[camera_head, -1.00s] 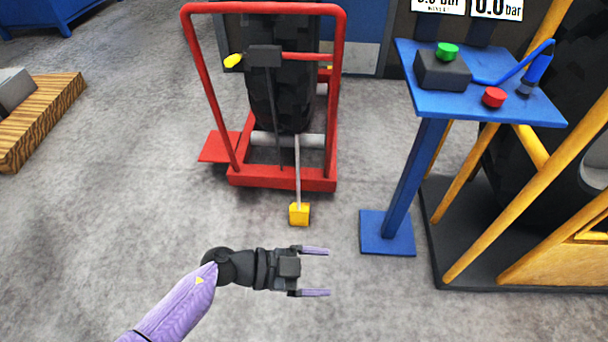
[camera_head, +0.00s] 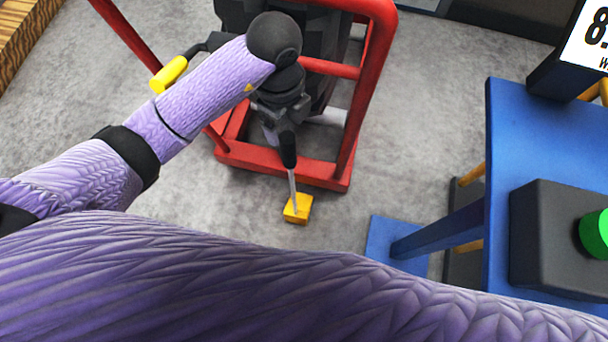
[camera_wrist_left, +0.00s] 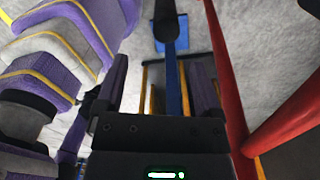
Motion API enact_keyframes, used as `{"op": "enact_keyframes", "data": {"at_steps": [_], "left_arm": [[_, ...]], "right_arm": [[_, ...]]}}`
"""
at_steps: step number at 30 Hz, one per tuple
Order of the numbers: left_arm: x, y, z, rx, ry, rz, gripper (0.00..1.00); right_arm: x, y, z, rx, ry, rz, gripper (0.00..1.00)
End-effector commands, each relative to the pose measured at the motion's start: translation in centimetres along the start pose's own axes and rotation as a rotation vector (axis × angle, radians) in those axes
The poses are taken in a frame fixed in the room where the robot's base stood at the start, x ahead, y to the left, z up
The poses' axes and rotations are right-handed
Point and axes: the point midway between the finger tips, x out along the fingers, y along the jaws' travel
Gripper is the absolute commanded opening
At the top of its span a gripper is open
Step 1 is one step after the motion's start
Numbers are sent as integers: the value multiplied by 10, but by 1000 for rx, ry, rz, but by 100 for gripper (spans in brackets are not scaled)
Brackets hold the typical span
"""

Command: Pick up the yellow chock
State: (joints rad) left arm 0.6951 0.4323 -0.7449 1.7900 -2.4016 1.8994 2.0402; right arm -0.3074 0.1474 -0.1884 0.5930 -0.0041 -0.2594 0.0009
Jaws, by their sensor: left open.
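The yellow chock (camera_head: 298,208) is a small block on the grey floor, just in front of the red stand (camera_head: 290,170). A thin grey rod (camera_head: 292,184) runs up from it to a dark handle (camera_head: 288,150). My left gripper (camera_head: 280,130) points down above the chock, near the top of the handle, clear of the block. In the left wrist view my left gripper (camera_wrist_left: 160,75) is open, and a black round-ended bar (camera_wrist_left: 167,25) shows between its purple fingers. I cannot tell whether they touch it. The chock does not show in that view. My right gripper is out of view.
A red tube frame surrounds a dark tyre (camera_head: 325,60) behind the gripper. A yellow grip (camera_head: 168,75) sticks out at its left. A blue pedestal table (camera_head: 505,130) with a black box and green button (camera_head: 596,235) stands at right. Floor left of the chock is clear.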

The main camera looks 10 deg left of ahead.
Motion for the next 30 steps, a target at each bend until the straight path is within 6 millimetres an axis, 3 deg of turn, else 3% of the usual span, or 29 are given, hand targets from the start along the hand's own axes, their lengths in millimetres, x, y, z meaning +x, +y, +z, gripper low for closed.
{"op": "enact_keyframes", "data": {"at_steps": [4, 18, 24, 30], "left_arm": [[12, 0, 2, -10, -16, 1, 86], [101, -6, 7, -8, -11, 3, 86], [98, -6, 8, -8, -13, -3, 86], [98, -6, 8, -8, -13, -3, 46]], "right_arm": [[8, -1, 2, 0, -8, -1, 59], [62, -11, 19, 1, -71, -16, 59], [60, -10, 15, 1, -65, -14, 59], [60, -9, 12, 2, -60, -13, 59]]}}
